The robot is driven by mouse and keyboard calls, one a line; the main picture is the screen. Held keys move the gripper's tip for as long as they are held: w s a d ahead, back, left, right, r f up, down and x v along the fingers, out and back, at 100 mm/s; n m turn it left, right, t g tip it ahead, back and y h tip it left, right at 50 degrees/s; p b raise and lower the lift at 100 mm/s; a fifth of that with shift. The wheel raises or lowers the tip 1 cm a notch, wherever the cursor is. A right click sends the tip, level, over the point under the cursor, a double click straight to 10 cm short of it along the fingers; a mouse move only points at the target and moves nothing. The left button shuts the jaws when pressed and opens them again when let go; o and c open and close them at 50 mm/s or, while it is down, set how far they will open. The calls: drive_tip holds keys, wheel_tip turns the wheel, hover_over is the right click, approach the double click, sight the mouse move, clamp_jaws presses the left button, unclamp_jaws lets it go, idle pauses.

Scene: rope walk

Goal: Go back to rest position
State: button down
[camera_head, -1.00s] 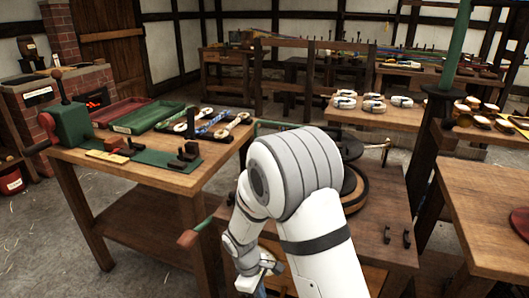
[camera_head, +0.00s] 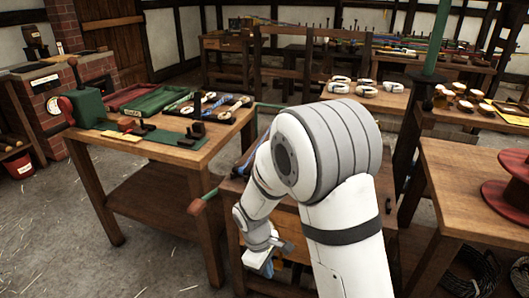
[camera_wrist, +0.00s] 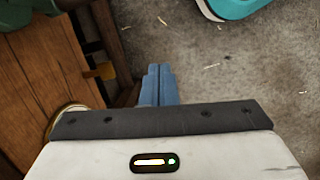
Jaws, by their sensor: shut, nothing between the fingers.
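My white arm stands folded in the middle of the head view, with its elbow high and its wrist hanging down on the left. My gripper (camera_head: 268,267) hangs low in front of the wooden cabinet. In the wrist view its two blue fingers (camera_wrist: 158,84) are pressed together with nothing between them. They point down over the grey floor, beside a wooden front with a dark handle. The gripper touches nothing that I can see. Part of the cabinet is hidden behind my arm.
A workbench (camera_head: 150,152) with a green clamp device (camera_head: 88,107) and trays stands at the left. A table (camera_head: 470,190) with a red spool (camera_head: 508,190) stands at the right. White rope coils (camera_head: 367,89) lie on a table behind. Open floor (camera_head: 150,265) shows at front left.

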drive_tip(key=s+d+r+m+t+p, duration=0.1)
drive_tip(key=s+d+r+m+p, duration=0.3)
drive_tip(key=r, duration=0.9)
drive_tip(key=s+d+r+m+t+y+p, duration=0.1)
drive_tip(key=s+d+r+m+p, duration=0.3)
drive_tip(key=r+p, duration=0.4)
drive_tip(key=s+d+r+m+t+y+p, duration=0.1)
drive_tip(key=s+d+r+m+p, duration=0.3)
drive_tip(key=r, duration=1.5)
drive_tip(key=s+d+p, duration=0.2)
drive_tip(key=p, duration=0.1)
drive_tip(key=shift+d, duration=0.2)
